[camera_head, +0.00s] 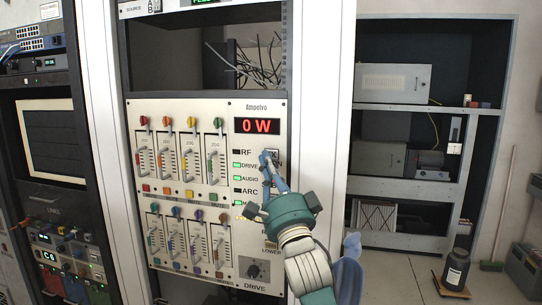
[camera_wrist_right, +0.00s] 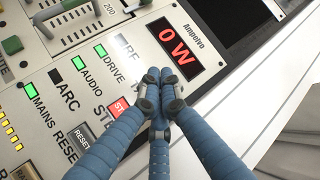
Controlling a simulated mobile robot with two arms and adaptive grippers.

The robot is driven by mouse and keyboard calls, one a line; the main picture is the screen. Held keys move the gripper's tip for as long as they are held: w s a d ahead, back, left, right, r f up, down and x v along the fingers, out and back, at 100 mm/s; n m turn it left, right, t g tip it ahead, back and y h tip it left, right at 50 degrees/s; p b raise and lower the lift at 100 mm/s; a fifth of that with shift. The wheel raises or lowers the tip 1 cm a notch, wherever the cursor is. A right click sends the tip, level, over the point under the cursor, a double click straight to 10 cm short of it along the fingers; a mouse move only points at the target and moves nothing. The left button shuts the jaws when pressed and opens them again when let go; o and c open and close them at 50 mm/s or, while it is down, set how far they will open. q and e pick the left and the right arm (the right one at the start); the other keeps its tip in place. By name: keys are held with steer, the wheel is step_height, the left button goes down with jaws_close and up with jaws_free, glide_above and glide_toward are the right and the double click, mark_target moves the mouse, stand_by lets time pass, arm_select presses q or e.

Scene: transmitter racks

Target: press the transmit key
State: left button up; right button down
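The cream Ampolvo amplifier panel (camera_head: 240,190) stands in a white-framed rack and its red display (camera_head: 257,126) reads 0 W. My right gripper (camera_head: 267,158) reaches up to the panel's right side, just below the display. In the right wrist view its blue fingers (camera_wrist_right: 155,85) are drawn together at the tips, with nothing seen between them. The tips cover a dark key beside the RF lamp in the head view; its label is hidden, and I cannot tell whether they touch it. A red button (camera_wrist_right: 118,108) shows beside the fingers. My left gripper is not in view.
Coloured sliders (camera_head: 192,145) fill the panel's left part. Lit DRIVE, AUDIO and MAINS lamps and a RESET button (camera_wrist_right: 83,136) lie close to the fingers. A DRIVE knob (camera_head: 253,270) is lower down. A shelf unit (camera_head: 480,112) and a dark container (camera_head: 456,270) stand at right.

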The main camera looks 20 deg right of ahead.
steer(key=shift+w+d, duration=0.1)
steer(key=shift+w, duration=0.05)
stand_by(0.4)
steer(key=shift+w+d, duration=0.15)
steer(key=shift+w, duration=0.05)
steer(key=shift+w+d, duration=0.2)
steer(key=shift+w, duration=0.05)
stand_by(0.9)
steer(key=shift+s+a, duration=0.45)
steer(key=shift+s, duration=0.2)
steer(key=s+a, duration=0.1)
steer(key=s, duration=0.1)
steer(key=s+a+p, duration=0.1)
steer(key=s, duration=0.1)
steer(key=shift+a, duration=0.4)
